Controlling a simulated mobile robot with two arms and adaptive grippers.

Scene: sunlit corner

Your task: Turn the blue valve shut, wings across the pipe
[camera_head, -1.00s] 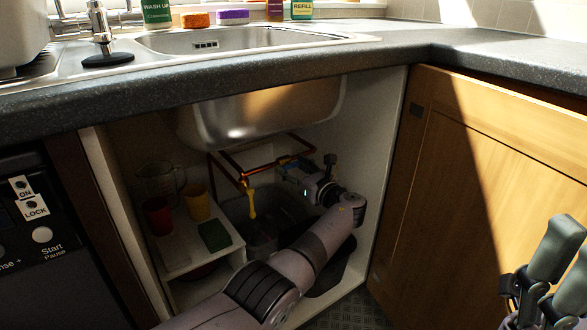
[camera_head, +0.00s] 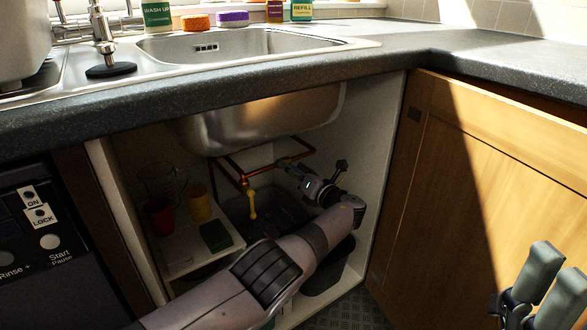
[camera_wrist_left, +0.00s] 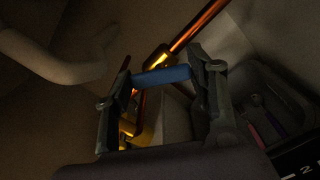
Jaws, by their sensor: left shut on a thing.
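The blue valve handle (camera_wrist_left: 162,77) shows in the left wrist view as a short bar between my left gripper's fingers. It lies at a slant to the copper pipe (camera_wrist_left: 205,25), neither clearly in line nor clearly square across. My left gripper (camera_wrist_left: 160,85) is shut on it, a finger at each end. In the head view the left gripper (camera_head: 287,165) reaches under the sink to the copper pipework (camera_head: 265,167), and its fingers hide the valve. My right gripper (camera_head: 556,264) is at the lower right, empty, its fingers apart.
A yellow fitting (camera_head: 252,203) hangs from the pipe left of the gripper. The steel sink bowl (camera_head: 262,118) is close above. A shelf (camera_head: 178,262) with cups stands left, a dark bin (camera_head: 325,275) below right. The open cabinet door (camera_head: 480,190) bounds the right side.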

